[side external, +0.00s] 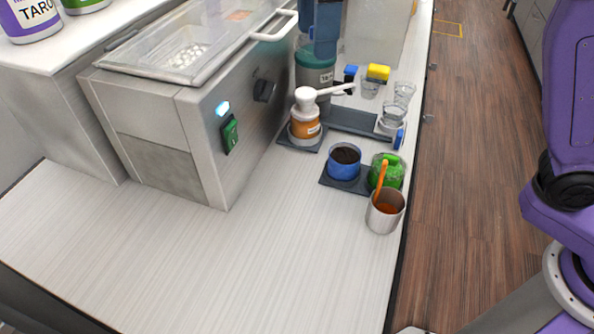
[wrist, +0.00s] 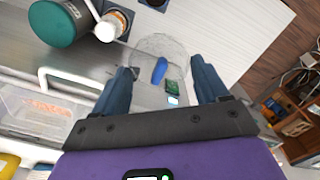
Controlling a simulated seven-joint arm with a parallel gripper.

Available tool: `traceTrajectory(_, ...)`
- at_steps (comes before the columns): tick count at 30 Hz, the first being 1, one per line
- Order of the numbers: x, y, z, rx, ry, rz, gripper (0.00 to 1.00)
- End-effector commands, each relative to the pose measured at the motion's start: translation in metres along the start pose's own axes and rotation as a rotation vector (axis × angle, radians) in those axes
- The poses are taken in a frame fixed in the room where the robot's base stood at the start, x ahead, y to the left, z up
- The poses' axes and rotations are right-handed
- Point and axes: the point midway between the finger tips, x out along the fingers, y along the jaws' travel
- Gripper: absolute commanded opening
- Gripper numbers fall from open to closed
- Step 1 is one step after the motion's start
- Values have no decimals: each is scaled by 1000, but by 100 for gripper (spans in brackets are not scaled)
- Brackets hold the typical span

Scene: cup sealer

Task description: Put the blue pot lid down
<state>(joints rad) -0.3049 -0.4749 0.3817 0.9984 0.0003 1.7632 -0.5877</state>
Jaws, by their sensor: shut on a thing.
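The blue pot lid (wrist: 150,48) is a clear round disc with a blue handle in the wrist view. It sits between the fingers of my gripper (wrist: 161,67), which is shut on it and holds it up above the counter. In the side view my gripper's blue fingers (side external: 325,30) show at the top edge, in front of the back of the counter. The blue pot (side external: 344,172) stands uncovered, with dark contents, on a dark mat.
A green pot (side external: 390,178) stands beside the blue one, and a steel cup (side external: 384,219) with an orange utensil in front. A pump bottle (side external: 305,128), glasses (side external: 403,94) and a sponge (side external: 378,72) are behind. The sealing machine (side external: 165,115) is at left. The front counter (side external: 270,260) is clear.

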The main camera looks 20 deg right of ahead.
Motion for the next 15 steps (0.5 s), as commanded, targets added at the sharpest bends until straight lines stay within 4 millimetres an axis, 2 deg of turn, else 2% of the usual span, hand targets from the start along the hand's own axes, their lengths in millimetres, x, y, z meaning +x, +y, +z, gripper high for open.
traceTrajectory(6, -4, 16, -19, 1, 1, 0, 46)
traceTrajectory(15, -2, 23, -26, 2, 0, 0, 46)
